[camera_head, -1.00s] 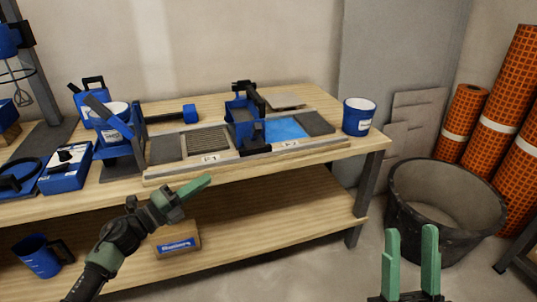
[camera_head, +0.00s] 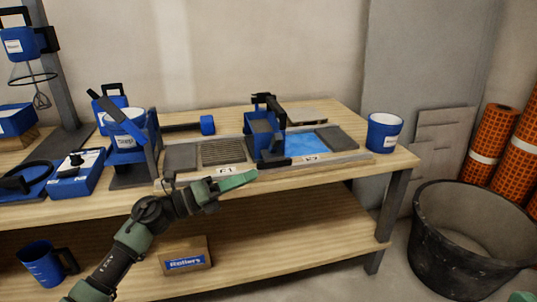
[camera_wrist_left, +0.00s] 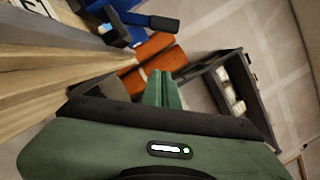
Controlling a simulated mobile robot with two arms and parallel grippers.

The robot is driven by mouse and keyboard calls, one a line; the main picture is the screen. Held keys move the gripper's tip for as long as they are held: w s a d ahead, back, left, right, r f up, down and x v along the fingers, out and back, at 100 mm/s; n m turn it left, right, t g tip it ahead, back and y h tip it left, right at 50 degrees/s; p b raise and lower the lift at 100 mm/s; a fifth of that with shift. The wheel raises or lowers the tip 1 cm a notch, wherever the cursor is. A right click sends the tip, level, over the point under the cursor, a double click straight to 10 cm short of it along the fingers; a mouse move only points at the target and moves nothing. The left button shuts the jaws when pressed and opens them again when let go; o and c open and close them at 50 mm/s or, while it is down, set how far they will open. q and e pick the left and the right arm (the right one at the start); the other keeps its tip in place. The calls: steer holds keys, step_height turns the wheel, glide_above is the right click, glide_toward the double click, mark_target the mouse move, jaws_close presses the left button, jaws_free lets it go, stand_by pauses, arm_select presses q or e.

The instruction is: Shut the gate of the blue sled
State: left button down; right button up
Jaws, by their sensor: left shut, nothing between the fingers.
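The blue sled (camera_head: 262,138) stands on the tile strip on the bench, between the grey ribbed field and the bright blue field. A black arm rises from its top. Its gate is too small to tell apart. My left gripper (camera_head: 238,181) is shut and empty, in front of the bench's front edge, below and left of the sled and apart from it. Its closed green fingers show in the left wrist view (camera_wrist_left: 162,88). Only a green tip of my right gripper (camera_head: 522,297) shows at the bottom right corner.
A blue bucket (camera_head: 384,132) is at the bench's right end. A black tub (camera_head: 470,238) stands on the floor. A carton (camera_head: 186,255) lies on the lower shelf.

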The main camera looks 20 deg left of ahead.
mark_target(275, 144)
arm_select(q)
steer(key=w+d+r+b, duration=0.2)
steer(key=w+d+r, duration=0.1)
steer(key=w, duration=0.4)
steer(key=shift+w+r, duration=0.2)
steer(key=shift+r, duration=0.1)
